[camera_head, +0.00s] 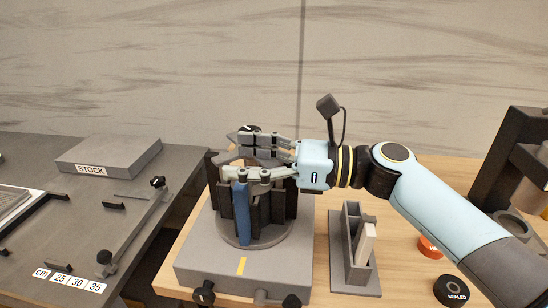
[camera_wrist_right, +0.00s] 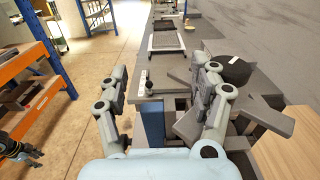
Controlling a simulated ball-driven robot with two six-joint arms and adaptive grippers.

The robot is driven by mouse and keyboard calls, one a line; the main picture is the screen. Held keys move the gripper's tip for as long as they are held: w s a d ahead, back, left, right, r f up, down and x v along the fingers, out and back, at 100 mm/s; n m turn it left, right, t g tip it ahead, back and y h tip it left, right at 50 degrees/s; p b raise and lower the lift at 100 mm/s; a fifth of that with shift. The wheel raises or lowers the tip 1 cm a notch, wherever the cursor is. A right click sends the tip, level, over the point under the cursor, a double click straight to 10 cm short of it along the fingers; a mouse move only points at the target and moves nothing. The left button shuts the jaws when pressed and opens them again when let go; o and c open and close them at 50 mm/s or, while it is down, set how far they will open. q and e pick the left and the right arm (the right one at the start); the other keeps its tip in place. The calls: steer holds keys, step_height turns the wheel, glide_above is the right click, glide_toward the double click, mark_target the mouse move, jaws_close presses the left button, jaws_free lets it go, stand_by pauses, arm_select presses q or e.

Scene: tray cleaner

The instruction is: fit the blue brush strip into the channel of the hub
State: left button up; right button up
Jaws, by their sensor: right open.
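The blue brush strip (camera_head: 243,212) stands upright at the front of the grey hub (camera_head: 272,234), beside several dark upright strips. It also shows in the right wrist view (camera_wrist_right: 152,125), between the fingers. I cannot tell how deep it sits in the channel. My right gripper (camera_head: 232,155) reaches in from the right over the top of the hub. Its fingers are spread apart, and the nearer finger crosses just above the strip's top. The spread fingers also show in the wrist view (camera_wrist_right: 160,72).
The hub stands on a grey fixture block (camera_head: 205,262) with dark knobs at its front. A grey holder (camera_head: 338,275) with a pale piece stands to its right. A dark bench with a STOCK block (camera_head: 110,155) lies to the left. Orange and black round items lie at the right.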

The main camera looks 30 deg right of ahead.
steer(key=v, duration=1.1)
